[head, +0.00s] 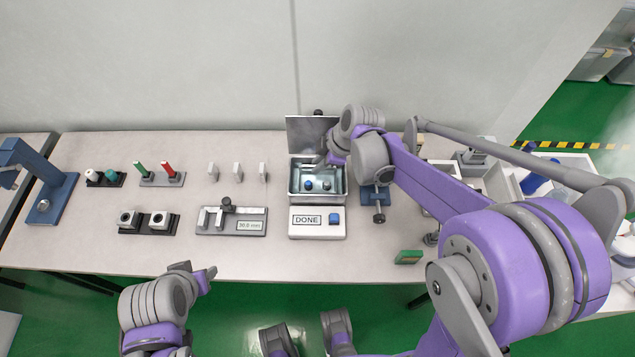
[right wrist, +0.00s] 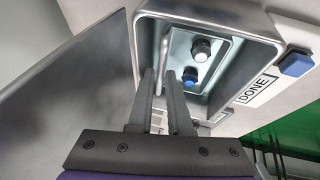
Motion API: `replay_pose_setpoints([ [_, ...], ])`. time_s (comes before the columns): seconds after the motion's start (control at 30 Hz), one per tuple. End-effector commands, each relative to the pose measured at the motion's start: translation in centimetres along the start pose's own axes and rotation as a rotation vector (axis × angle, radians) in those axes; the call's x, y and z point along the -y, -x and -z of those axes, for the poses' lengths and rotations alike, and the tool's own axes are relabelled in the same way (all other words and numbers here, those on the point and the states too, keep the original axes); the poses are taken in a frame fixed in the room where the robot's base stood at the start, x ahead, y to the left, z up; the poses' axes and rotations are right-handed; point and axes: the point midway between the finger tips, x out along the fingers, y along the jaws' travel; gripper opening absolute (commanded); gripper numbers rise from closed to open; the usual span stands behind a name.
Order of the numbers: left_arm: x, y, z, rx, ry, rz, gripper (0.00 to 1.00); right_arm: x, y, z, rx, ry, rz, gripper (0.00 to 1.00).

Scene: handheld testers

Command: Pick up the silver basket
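A silver metal tub (head: 300,196) with its lid (head: 309,134) raised stands on the table behind the DONE label. In the right wrist view, a shiny inner basket (right wrist: 228,50) sits in the tub, with a thin upright metal handle (right wrist: 162,50). A blue-topped and a pale-topped piece lie inside. My right gripper (right wrist: 163,75) reaches down into the tub. Its two fingers are apart, with the handle seen between them; contact cannot be told. My left gripper (head: 203,277) is at the table's front edge, away from the tub; its finger gap is unclear.
A blue button (head: 334,219) is beside the DONE label (head: 307,219). A blue clamp-like stand (head: 378,199) is close to the tub's right. A grey gauge block (head: 232,221) and several small testers are at left. White bins (head: 510,190) are at right, beyond my right arm.

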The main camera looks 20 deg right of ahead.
Motion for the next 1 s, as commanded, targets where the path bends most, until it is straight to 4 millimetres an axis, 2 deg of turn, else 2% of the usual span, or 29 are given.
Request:
replay_pose_setpoints([
  [0.23,0.00,-0.01,-0.01,0.000,0.000,0.000,0.50,-0.01,-0.20,0.01,0.000,0.000,0.000,0.17],
  [0.33,0.00,-0.01,-0.01,0.000,0.000,0.000,0.50,0.00,-0.19,0.01,0.000,0.000,0.000,0.01],
  [0.37,0.00,-0.01,-0.01,0.000,0.000,0.000,0.50,0.00,-0.19,0.01,0.000,0.000,0.000,0.00],
  [1.0,0.00,-0.01,0.00,0.000,0.000,0.000,0.50,-0.01,-0.17,0.01,0.000,0.000,0.000,0.00],
])
